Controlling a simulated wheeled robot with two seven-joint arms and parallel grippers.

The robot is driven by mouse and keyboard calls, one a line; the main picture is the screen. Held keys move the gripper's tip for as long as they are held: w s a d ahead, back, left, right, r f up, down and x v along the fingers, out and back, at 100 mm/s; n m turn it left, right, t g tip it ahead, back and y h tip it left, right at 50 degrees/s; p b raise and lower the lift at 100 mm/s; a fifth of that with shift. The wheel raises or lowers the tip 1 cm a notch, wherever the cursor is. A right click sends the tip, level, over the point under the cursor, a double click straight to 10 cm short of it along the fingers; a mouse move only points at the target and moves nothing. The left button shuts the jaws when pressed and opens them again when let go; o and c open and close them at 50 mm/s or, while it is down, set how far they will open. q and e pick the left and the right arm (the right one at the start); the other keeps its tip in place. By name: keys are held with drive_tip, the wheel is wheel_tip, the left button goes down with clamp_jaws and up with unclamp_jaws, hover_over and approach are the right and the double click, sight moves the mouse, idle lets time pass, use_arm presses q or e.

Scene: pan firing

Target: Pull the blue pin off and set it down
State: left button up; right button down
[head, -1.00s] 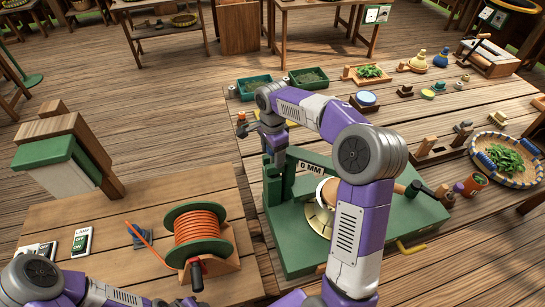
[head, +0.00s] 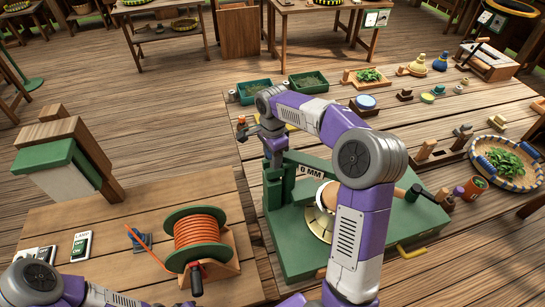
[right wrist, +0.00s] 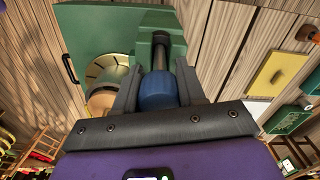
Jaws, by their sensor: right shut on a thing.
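The blue pin (right wrist: 158,92) sits between the two dark fingers of my right gripper (right wrist: 158,76) in the right wrist view. The fingers are shut on it. A dark rod runs from the pin toward the green machine (right wrist: 130,28). In the head view my right gripper (head: 272,142) points down at the far left upright of the green machine (head: 285,243), and the pin is hidden there. I cannot tell whether the pin is still seated. My left arm enters at the lower left, and its gripper is out of the picture.
An orange cable reel (head: 196,240) stands on the left table. A yellow board (right wrist: 276,72) lies beside the machine. Bare planks show behind the machine.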

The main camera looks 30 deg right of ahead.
drive_tip(key=shift+r, duration=0.1)
drive_tip(key=shift+r+p, duration=4.45)
drive_tip(key=shift+r, duration=1)
drive_tip(key=shift+r+p, duration=0.4)
drive_tip(key=shift+r, duration=1.6)
